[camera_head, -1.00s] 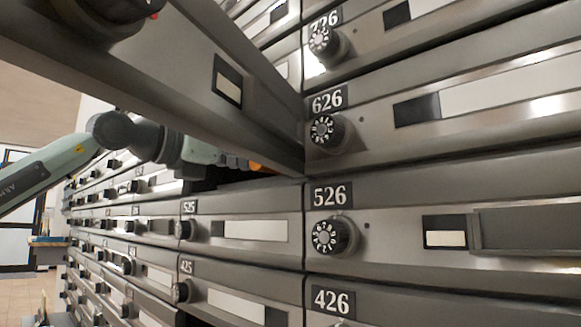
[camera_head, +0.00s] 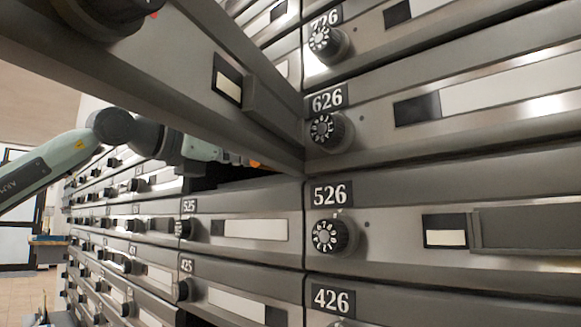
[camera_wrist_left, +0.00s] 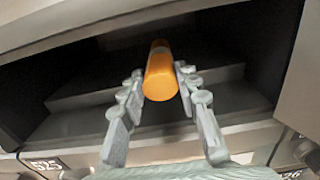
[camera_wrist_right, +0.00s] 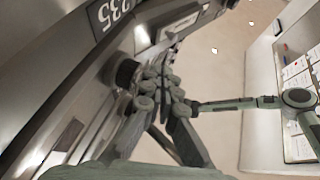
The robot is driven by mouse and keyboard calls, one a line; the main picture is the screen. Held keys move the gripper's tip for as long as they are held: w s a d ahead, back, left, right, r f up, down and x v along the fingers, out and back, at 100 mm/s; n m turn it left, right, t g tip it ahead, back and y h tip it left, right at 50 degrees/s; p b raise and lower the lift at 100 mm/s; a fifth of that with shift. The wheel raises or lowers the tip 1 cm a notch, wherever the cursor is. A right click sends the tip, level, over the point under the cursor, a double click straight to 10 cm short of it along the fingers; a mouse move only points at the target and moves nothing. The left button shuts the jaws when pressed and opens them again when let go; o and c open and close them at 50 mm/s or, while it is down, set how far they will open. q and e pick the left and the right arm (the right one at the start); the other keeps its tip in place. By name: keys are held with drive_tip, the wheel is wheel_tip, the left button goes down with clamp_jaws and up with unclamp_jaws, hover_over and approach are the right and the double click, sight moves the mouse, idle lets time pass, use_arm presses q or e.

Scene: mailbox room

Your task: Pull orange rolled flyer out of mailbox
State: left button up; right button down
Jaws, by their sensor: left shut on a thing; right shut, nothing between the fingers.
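The orange rolled flyer (camera_wrist_left: 160,75) stands out in the left wrist view, inside the open mailbox compartment (camera_wrist_left: 75,85). My left gripper (camera_wrist_left: 158,85) is shut on it, one finger on each side, with the flyer's round near end between the fingers. In the head view only a small bit of orange (camera_head: 255,163) shows by my left gripper (camera_head: 235,158), partly hidden under the raised door (camera_head: 190,60). My right gripper (camera_wrist_right: 163,84) is shut and empty, close beside the mailbox fronts in the right wrist view.
Black dials such as the one on 626 (camera_head: 328,131) stick out from the fronts. A dark dial (camera_wrist_right: 124,72) is close to my right gripper. Open floor (camera_wrist_right: 222,60) lies to the right.

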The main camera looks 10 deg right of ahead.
use_arm(q)
drive_tip(key=shift+s+a+r, duration=0.1)
drive_tip(key=shift+s+a, duration=0.05)
drive_tip(key=shift+a, duration=0.05)
drive_tip(key=b+v, duration=0.5)
drive_tip(key=v, duration=1.4)
drive_tip(key=shift+s+a, duration=0.15)
drive_tip(key=shift+a, duration=0.05)
